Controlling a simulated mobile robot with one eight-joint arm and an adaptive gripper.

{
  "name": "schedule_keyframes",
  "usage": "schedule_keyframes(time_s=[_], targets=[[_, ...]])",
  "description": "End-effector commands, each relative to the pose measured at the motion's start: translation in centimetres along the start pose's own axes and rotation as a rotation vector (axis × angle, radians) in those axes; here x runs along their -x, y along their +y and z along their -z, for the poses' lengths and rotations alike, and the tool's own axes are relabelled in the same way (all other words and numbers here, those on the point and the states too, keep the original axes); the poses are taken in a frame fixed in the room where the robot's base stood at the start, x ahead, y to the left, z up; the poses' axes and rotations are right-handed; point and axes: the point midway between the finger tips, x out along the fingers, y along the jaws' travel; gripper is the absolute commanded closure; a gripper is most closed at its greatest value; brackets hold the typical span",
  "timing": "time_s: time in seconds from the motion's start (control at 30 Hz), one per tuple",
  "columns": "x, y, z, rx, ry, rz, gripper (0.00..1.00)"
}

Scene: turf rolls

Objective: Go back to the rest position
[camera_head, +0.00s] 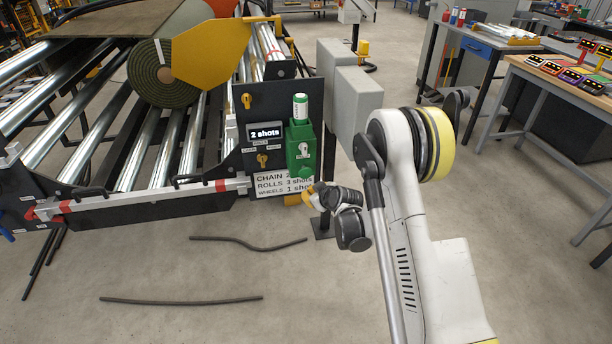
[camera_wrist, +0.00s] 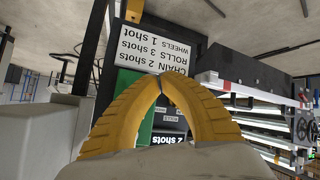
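My gripper (camera_head: 312,194) hangs in front of the lower right corner of the black control panel (camera_head: 267,105), beside the white sign. In the wrist view its two yellow fingers (camera_wrist: 161,78) meet at the tips, with nothing seen between them. The wrist view is upside down. The green box (camera_head: 300,135) on the panel holds a green and white canister (camera_head: 300,107) at its top. The white sign (camera_head: 272,185) is partly hidden by my gripper; it also shows in the wrist view (camera_wrist: 152,49). I cannot tell whether the gripper touches anything.
The roller machine (camera_head: 130,150) with a turf roll (camera_head: 160,72) fills the left. Grey cabinets (camera_head: 350,95) stand behind the panel. Workbenches (camera_head: 560,80) stand at the right. Two dark rods (camera_head: 180,300) (camera_head: 248,243) lie on the floor. The floor in front is otherwise clear.

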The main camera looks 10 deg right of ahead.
Motion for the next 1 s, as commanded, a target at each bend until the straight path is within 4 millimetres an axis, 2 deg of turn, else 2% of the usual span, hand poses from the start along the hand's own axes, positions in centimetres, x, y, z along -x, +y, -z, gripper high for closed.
schedule_keyframes(time_s=[0.47,0.57,0.67,0.77,0.9,1.0], targets=[[0.0,0.0,0.0,0.0,0.0,0.0,1.0],[0.7,0.2,0.8,-0.007,-0.005,0.001,1.0],[2.8,0.6,2.7,-0.03,-0.021,0.006,1.0],[6.4,1.0,5.4,-0.068,-0.049,0.01,1.0],[12.7,1.0,8.7,-0.134,-0.097,0.013,1.0],[17.3,0.5,10.1,-0.179,-0.131,0.011,1.0]])
